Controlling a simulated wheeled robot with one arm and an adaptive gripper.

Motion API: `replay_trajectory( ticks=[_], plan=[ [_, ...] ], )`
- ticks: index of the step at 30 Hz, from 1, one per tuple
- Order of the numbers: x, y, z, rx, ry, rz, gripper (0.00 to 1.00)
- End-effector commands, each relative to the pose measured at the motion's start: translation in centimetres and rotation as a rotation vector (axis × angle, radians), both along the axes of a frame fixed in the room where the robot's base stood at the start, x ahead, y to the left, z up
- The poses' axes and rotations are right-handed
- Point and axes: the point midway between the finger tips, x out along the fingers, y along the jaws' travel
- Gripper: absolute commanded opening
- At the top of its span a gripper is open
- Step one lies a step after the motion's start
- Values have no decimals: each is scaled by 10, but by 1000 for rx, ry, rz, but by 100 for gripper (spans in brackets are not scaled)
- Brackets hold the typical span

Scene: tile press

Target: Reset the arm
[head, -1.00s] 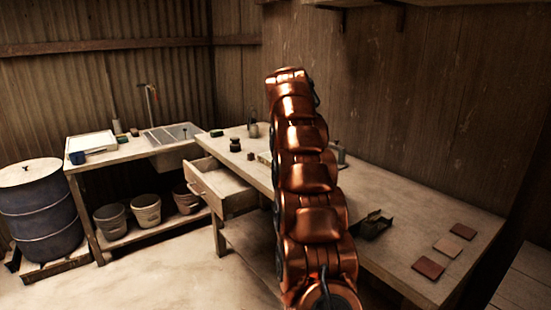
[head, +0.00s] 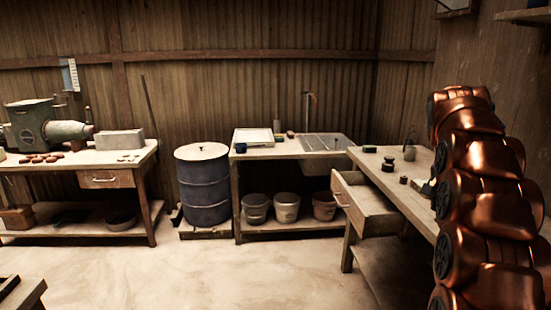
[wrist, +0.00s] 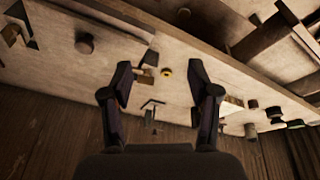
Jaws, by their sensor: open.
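My copper-coloured arm (head: 480,190) rises at the right edge of the head view, bent over at its top. My gripper does not show in the head view. In the wrist view my gripper (wrist: 160,74) is open, with its two dark fingers apart and nothing held between them. I cannot tell the distance from the fingertips to these items.
The right bench (head: 423,168) has an open drawer (head: 368,206) jutting out. A sink table (head: 270,152) with buckets below and a blue drum (head: 203,188) stand at the back. A left bench (head: 75,162) carries a machine (head: 35,125). The middle floor (head: 200,265) is clear.

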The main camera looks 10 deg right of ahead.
Motion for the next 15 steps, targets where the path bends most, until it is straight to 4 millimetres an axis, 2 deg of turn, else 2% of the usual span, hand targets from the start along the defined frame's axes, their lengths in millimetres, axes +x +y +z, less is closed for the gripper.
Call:
replay_trajectory(
  ticks=[1,3,8,15],
  plan=[
    [-6,17,-1,10,17,42,60],
    [-14,38,-4,25,38,99,60],
    [-38,84,-15,59,88,227,60],
    [-84,150,-34,112,157,412,60]
  ],
)
